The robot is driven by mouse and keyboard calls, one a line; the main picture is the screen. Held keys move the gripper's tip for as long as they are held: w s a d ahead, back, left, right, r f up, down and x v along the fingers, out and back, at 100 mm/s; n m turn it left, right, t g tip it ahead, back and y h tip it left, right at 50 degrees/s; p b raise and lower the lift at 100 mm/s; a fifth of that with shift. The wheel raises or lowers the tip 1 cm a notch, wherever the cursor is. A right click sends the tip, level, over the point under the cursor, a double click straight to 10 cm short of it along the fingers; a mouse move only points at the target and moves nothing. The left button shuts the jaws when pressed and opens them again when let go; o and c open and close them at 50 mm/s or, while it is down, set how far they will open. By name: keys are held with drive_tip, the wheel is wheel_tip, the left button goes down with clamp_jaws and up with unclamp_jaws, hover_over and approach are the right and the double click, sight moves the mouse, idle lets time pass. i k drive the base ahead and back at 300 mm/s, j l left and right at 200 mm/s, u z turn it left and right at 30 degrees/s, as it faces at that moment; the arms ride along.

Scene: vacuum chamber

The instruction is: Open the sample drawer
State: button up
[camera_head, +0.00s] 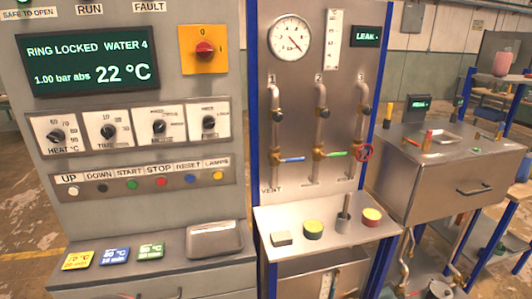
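Two fronts with handles show, and I cannot tell which one is the sample drawer. One is a steel front (440,196) at the right with a bar handle (475,188); it looks shut. The other is under the ledge of the control cabinet at the lower left, where part of a handle (150,295) shows at the bottom edge; most of that front is cut off. My gripper is not in view.
A control panel (130,180) with buttons, knobs and a red switch stands left. The display (90,62) reads "RING LOCKED". The middle pipe panel has a gauge (290,37) and a shelf (325,257) with small blocks. Blue shelving (500,215) stands right.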

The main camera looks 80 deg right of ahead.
sight(452, 188)
drive_tip(key=z, duration=4.2)
drive_tip(key=i+l+u, duration=0.15)
drive_tip(key=l+u, duration=0.15)
drive_tip(key=u, duration=0.15)
drive_tip(key=i+l+u, duration=0.15)
drive_tip(key=l+u, duration=0.15)
drive_tip(key=u, duration=0.2)
drive_tip(key=i+l+u, duration=0.1)
drive_tip(key=l, duration=0.75)
drive_tip(key=i+l+u, duration=0.15)
drive_tip(key=l, duration=0.65)
drive_tip(key=i+l+u, duration=0.1)
drive_tip(key=l, duration=0.75)
